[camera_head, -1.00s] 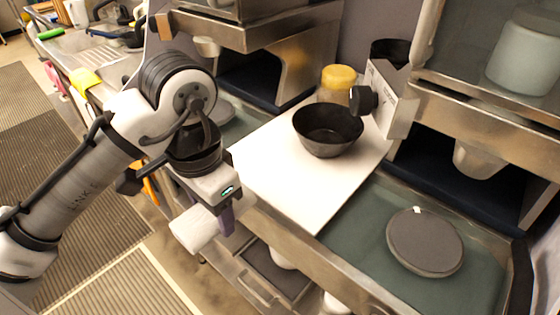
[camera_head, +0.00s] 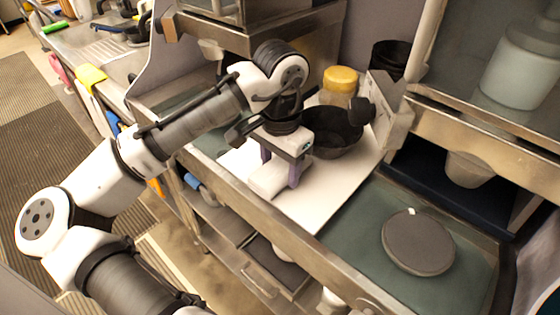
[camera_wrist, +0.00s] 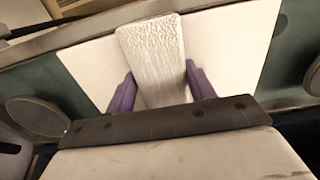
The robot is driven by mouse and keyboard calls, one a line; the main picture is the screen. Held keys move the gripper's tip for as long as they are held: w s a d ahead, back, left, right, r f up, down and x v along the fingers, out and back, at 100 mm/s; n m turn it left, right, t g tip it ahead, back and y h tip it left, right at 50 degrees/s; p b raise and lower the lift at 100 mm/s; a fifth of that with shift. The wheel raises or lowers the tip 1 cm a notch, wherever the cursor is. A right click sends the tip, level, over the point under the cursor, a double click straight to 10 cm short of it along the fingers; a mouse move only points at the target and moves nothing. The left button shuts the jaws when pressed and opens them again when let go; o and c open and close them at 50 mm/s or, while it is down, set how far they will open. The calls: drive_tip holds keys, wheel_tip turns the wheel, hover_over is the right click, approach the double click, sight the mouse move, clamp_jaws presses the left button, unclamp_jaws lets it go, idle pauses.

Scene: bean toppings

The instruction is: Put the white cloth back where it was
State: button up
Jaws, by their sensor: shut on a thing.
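The white cloth (camera_wrist: 152,60) is a folded, textured strip between the two purple fingers of my gripper (camera_wrist: 160,92) in the wrist view. In the head view the cloth (camera_head: 268,181) hangs at my gripper (camera_head: 282,165), which is shut on it. The cloth is over the left front part of the white board (camera_head: 325,199), near its front edge. I cannot tell whether the cloth touches the board.
A black bowl (camera_head: 330,138) stands on the board just right of my gripper. A yellow-lidded jar (camera_head: 340,84) is behind it. A grey round lid (camera_head: 417,242) lies on the green counter at right. The board's front right is clear.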

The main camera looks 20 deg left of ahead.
sight(279, 167)
drive_tip(key=shift+f, duration=0.2)
drive_tip(key=o, duration=1)
drive_tip(key=shift+o, duration=0.2)
wheel_tip(279, 167, up, 12)
drive_tip(key=b, duration=0.1)
drive_tip(key=shift+r+b, duration=0.15)
drive_tip(key=shift+b, duration=0.2)
